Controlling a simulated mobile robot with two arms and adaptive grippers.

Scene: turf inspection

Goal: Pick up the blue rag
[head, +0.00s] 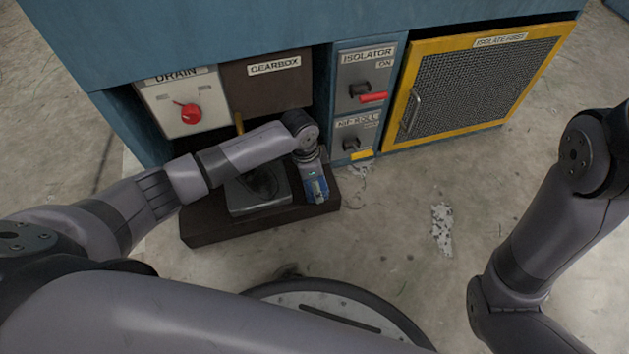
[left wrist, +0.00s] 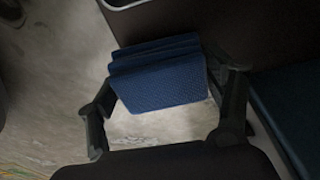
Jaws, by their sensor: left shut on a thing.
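The blue rag (left wrist: 160,88) is a folded, layered dark blue cloth between the two black fingers of my left gripper (left wrist: 165,105) in the left wrist view. The gripper is shut on it, with a finger at each side. In the head view my left gripper (head: 314,184) points down at the right end of a dark brown step (head: 215,232), and a little of the rag (head: 318,197) shows there. I cannot tell whether the rag touches the step. My right arm is at the right of the head view, but its gripper is out of view.
A grey tray (head: 240,210) with a dark inside stands on the step, left of my left gripper. Behind are a drain panel (head: 172,115), gearbox panel (head: 262,90), isolator panel (head: 352,70) and yellow-framed mesh guard (head: 411,72). Grey-white debris (head: 442,228) lies on otherwise open floor.

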